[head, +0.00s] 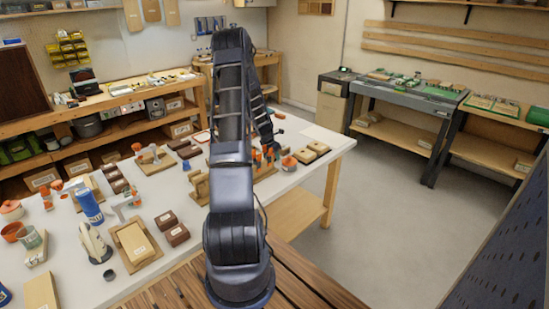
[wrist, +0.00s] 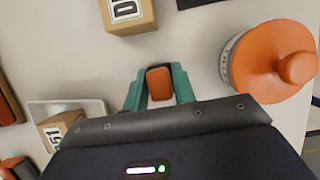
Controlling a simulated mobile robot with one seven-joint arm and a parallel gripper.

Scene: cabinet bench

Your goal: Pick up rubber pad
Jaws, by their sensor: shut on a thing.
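A small orange-brown block, which looks like the rubber pad (wrist: 160,80), sits between the green fingers of my gripper (wrist: 158,92) in the wrist view. The fingers are shut on its two sides. The white tabletop shows around and beyond it; I cannot tell whether the pad touches the table. In the head view my gripper (head: 268,152) is near the right part of the white table, mostly behind my own arm. The pad cannot be made out there.
An orange-lidded round pot (wrist: 272,60) stands close on the right, also in the head view (head: 289,163). A labelled wooden block (wrist: 128,14) lies ahead. A white tray (wrist: 92,106) holding a labelled block is on the left. Many items crowd the white table (head: 180,188).

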